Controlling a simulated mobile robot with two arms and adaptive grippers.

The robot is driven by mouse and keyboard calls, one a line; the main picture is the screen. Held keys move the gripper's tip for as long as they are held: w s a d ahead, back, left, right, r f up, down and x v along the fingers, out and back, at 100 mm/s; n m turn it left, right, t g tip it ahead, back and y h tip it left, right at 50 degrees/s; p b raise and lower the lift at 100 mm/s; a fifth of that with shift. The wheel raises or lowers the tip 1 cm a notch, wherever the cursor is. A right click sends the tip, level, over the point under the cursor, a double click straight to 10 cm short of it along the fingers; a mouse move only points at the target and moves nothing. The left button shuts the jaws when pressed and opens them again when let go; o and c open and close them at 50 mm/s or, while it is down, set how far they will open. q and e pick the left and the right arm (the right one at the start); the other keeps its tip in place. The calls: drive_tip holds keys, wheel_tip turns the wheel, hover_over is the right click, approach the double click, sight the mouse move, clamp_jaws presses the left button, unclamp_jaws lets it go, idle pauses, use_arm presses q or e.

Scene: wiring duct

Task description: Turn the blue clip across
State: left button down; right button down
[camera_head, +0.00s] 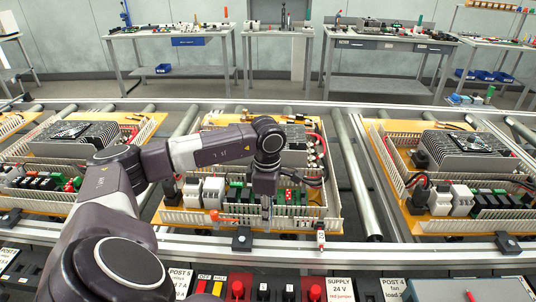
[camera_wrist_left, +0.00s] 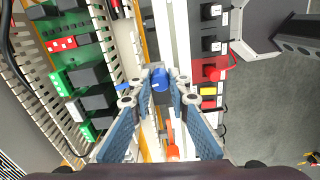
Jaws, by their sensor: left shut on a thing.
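The blue clip (camera_wrist_left: 160,80) shows in the left wrist view as a small rounded blue piece between the tips of my left gripper (camera_wrist_left: 159,92). The fingers are shut on it. The clip sits over the pale strip of the white slotted wiring duct (camera_wrist_left: 133,40); whether it lies along or across the duct I cannot tell. In the head view my left gripper (camera_head: 267,210) points down at the front duct wall (camera_head: 195,218) of the middle board. The clip cannot be made out there. My right gripper is not in view.
Green, black and red terminals (camera_wrist_left: 85,80) stand left of the fingers in the wrist view. An orange piece (camera_head: 224,217) lies by the front duct. A front panel has red and black buttons (camera_head: 238,289). Similar boards stand on the left and right (camera_head: 450,227).

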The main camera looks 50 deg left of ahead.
use_arm(q)
drive_tip(key=shift+w+r+m, duration=0.1)
drive_tip(key=shift+m, duration=0.2)
drive_tip(key=c, duration=1.8)
unclamp_jaws()
wheel_tip(320, 180, up, 12)
